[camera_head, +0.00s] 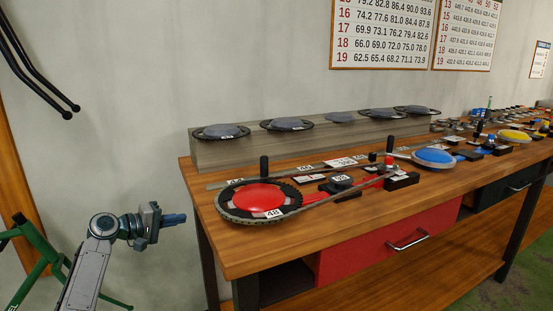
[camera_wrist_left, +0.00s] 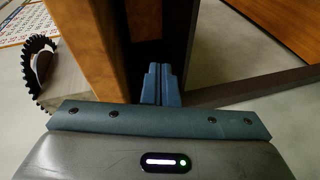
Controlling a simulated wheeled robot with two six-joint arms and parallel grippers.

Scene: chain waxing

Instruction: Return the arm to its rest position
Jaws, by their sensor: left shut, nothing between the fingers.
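My left arm comes in at the lower left of the head view. Its left gripper (camera_head: 176,219) is shut and empty, to the left of the workbench (camera_head: 300,230) and apart from it in that view. In the left wrist view the two blue fingers (camera_wrist_left: 161,84) are pressed together with nothing between them. A dark leg and a wooden panel of the bench stand behind them. My right gripper is not in view.
On the bench a chain (camera_head: 308,207) loops round a large chainring with a red centre (camera_head: 257,197). A grey block (camera_head: 295,149) behind carries several chainrings. A red drawer (camera_head: 385,245) is below. A green bike frame (camera_head: 40,245) stands at left.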

